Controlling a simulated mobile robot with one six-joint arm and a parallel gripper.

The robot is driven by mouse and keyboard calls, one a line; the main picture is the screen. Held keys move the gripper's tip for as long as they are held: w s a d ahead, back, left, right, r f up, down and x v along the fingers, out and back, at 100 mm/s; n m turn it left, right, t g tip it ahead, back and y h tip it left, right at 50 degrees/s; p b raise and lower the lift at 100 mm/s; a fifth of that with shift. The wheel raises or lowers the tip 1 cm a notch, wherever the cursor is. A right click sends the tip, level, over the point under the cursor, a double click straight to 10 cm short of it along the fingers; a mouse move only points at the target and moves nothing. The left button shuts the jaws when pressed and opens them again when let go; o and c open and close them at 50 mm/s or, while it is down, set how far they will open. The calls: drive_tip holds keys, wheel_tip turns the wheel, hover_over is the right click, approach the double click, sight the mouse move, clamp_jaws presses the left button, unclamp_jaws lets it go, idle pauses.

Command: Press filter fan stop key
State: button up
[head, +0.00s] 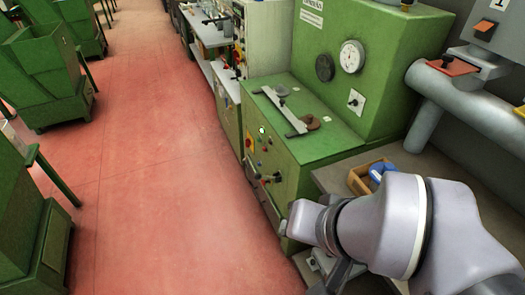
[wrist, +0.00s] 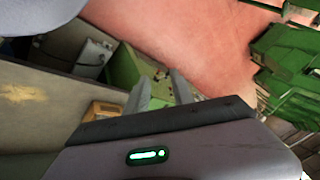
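A green machine cabinet (head: 310,155) stands in the middle of the head view. Its aisle-side face carries a control panel (head: 262,140) with small keys, a lit white-green lamp and red and yellow parts. The labels are too small to read, so I cannot tell which one is the filter fan stop key. My gripper (wrist: 160,86) shows two grey fingers apart with nothing between them; green machinery shows beyond. In the head view my arm is at the lower right, and the fingertips are not clear there. The gripper is apart from the panel.
A wooden box (head: 370,175) with a blue item (head: 381,170) sits on the grey bench beside my arm. A thick grey pipe (head: 470,115) runs at the right. A metal bar (head: 285,110) lies on the cabinet top. The red floor aisle (head: 150,150) is clear; green bins line its left.

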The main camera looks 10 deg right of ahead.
clamp_jaws()
idle(1.4)
